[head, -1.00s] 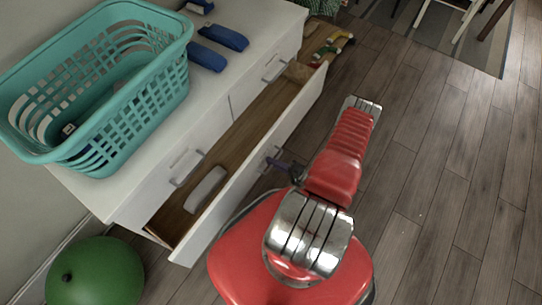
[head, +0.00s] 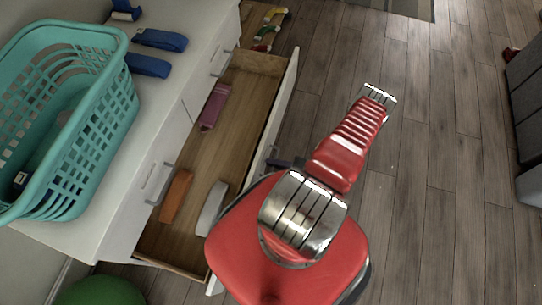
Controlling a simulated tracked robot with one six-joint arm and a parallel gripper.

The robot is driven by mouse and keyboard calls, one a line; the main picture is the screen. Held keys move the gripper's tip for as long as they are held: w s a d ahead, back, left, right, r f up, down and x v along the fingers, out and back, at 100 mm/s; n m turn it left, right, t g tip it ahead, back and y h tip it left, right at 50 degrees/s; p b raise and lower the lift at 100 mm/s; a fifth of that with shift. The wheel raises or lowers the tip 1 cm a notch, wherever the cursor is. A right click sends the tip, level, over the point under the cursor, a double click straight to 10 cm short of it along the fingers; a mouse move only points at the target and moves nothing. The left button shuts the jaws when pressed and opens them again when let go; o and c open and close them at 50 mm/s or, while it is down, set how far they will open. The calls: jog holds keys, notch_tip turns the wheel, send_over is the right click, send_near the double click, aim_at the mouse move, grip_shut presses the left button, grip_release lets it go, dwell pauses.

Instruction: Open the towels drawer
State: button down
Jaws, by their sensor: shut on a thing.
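The white drawer with a wooden inside (head: 190,190) stands wide open from the white cabinet. Inside lie an orange rolled towel (head: 176,196), a white rolled towel (head: 212,208) and a purple rolled towel (head: 214,107). Its front panel (head: 282,98) faces right, towards my red arm. My gripper (head: 276,163) is a small dark shape at the front's metal handle (head: 271,153), shut on it. My arm hides much of the gripper and the near end of the front.
A teal laundry basket (head: 66,110) and several blue rolled towels (head: 160,40) sit on the cabinet top. A green ball (head: 103,291) lies at bottom left. Another open space with colourful items (head: 268,30) shows beyond. The wooden floor on the right (head: 430,170) is clear.

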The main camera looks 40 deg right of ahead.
jog(key=shift+a+f, duration=0.1)
jog(key=shift+f, duration=0.05)
jog(key=c, duration=2.2)
grip_release()
jog(key=shift+o, duration=0.2)
jog(key=shift+s, duration=0.1)
jog(key=shift+s+d, duration=0.15)
jog(key=shift+d, duration=0.1)
jog(key=v, duration=1.3)
jog(key=shift+s, duration=0.1)
